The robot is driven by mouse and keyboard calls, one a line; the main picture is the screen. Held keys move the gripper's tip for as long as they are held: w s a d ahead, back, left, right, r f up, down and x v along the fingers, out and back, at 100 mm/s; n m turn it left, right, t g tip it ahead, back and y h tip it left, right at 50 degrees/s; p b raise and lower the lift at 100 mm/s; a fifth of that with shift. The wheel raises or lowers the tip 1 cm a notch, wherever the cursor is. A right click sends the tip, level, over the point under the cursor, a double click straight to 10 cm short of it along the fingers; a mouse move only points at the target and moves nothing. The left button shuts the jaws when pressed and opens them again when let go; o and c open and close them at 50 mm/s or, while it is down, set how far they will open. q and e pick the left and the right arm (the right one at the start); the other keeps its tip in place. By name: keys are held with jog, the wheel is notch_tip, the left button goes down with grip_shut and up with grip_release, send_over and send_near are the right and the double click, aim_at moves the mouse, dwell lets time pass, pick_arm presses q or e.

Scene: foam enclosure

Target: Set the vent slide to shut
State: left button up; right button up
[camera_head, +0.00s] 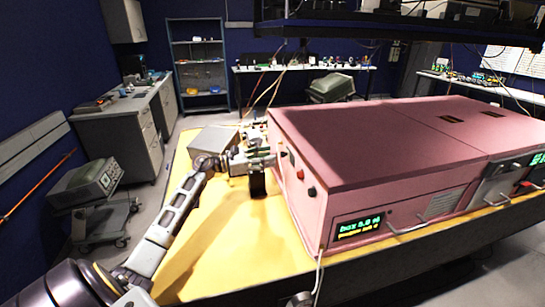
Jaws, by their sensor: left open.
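The pink enclosure (380,150) stands on the yellow table. Its left side carries small dark and light controls (300,173) and a red knob (312,192). I cannot clearly make out which of these is the vent slide, or its setting. A slatted grille (443,203) shows on the front face. My left gripper (270,160) is open close to the far part of the left side, by the controls. Whether it touches the side cannot be told.
The yellow table top (235,240) is clear in front of my left arm. A grey box (213,140) stands behind the arm. A cable (319,270) hangs at the enclosure's near corner. Handles (408,226) stick out from the front. A dark overhead shelf (400,28) hangs above.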

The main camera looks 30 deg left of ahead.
pick_arm(q)
jog(key=v, duration=0.7)
jog(key=shift+s+a, duration=0.2)
jog(key=shift+a, duration=0.05)
dwell(0.6)
